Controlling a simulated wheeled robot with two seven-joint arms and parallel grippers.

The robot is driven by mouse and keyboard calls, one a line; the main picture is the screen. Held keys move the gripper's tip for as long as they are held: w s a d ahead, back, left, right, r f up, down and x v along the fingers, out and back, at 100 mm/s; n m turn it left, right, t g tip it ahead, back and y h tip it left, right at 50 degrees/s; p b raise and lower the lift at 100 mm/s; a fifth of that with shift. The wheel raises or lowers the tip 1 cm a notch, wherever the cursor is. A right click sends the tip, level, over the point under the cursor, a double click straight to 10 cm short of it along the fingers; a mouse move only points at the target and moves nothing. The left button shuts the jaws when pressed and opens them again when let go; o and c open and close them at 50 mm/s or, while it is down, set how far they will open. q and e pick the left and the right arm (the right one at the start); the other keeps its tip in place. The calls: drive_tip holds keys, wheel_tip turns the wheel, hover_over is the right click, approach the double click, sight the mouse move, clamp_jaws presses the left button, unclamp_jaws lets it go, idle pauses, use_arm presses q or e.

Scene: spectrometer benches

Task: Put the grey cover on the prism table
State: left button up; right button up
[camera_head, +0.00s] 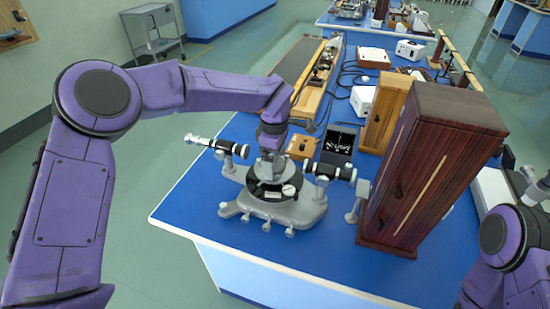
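The spectrometer (292,211) stands on the near end of the blue bench, with a grey base and a dark round plate at its middle. A small grey round piece (267,170) shows above that plate, directly under my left gripper (271,154). It looks like the grey cover at the prism table, but I cannot tell the two apart here. My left gripper points down over the middle of the spectrometer, touching or very close to the grey piece. Its fingers are too small and hidden to show whether they are shut.
The collimator and telescope tubes (217,145) (330,171) stick out on both sides of my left gripper. A tall dark red wooden cabinet (428,165) stands close on the right. A black box (338,146) and a small wooden box (301,146) sit behind.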

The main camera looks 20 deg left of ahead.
use_arm(q)
wheel_tip(320, 180, up, 12)
drive_tip(key=shift+r+b, duration=0.2)
drive_tip(key=shift+b, duration=0.15)
